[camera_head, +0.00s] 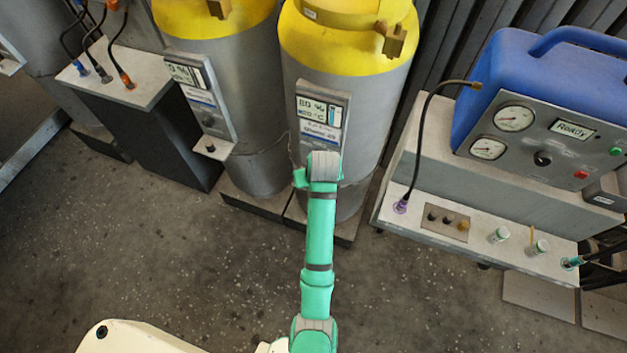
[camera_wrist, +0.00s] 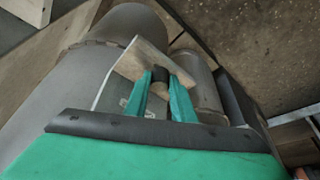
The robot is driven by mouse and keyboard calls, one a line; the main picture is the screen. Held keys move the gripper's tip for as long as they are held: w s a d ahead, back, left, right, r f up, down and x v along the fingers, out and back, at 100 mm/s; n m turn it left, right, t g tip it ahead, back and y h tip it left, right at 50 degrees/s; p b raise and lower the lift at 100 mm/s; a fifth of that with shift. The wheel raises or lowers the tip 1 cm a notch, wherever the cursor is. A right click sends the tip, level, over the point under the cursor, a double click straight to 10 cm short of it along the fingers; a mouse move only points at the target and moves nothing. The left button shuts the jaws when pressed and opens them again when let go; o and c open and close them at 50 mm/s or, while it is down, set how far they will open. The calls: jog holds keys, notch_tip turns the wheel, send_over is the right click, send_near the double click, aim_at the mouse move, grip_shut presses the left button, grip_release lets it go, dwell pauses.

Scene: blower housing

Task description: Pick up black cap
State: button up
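A black cap (camera_wrist: 160,74) sits on a small light ledge (camera_wrist: 140,62) on the side of a grey tank in the wrist view. My gripper (camera_wrist: 161,82) has its two teal fingers on either side of this cap, tips close to its sides. I cannot tell whether they press on it. In the head view my arm reaches to the front of the right yellow-topped tank (camera_head: 350,85), hiding the gripper and that tank's ledge. Another dark cap (camera_head: 210,148) is on the left tank's ledge (camera_head: 213,155).
A small brown panel (camera_head: 445,222) with two black caps and one orange piece lies on the right bench (camera_head: 475,228). A blue machine (camera_head: 545,75) with gauges and a black hose stand there. The left tank (camera_head: 225,90) is close by. The floor in front is clear.

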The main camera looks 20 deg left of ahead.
jog(key=shift+c, duration=1.3)
jog(key=shift+r, duration=0.1)
jog(key=shift+r, duration=0.55)
jog(key=shift+v, duration=1.15)
jog(key=s+d, duration=0.4)
jog(key=s, duration=0.3)
jog(key=s+d, duration=0.5)
jog(key=s, duration=0.2)
jog(key=shift+s, duration=0.35)
